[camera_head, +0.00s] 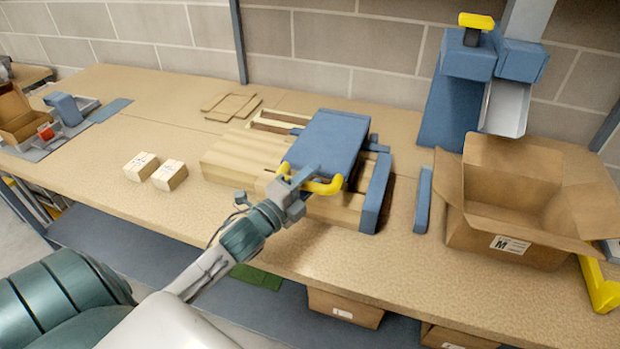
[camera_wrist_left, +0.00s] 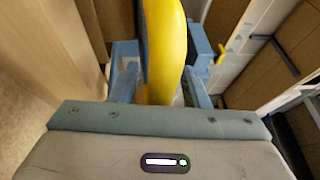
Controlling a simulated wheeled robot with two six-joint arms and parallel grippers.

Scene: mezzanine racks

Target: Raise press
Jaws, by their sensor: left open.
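The press is a blue plate (camera_head: 326,143) with a yellow handle (camera_head: 325,187) on its near edge. It lies over light wooden blocks (camera_head: 240,158) on the bench, with a blue side piece (camera_head: 375,194) at its right. My left gripper (camera_head: 291,182) is open at the left part of the handle. In the left wrist view the yellow handle (camera_wrist_left: 166,40) runs between the two fingers; contact cannot be told. My right gripper is not in view.
Two small pale boxes (camera_head: 155,170) sit left of the blocks. Flat cardboard pieces (camera_head: 232,106) lie behind.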

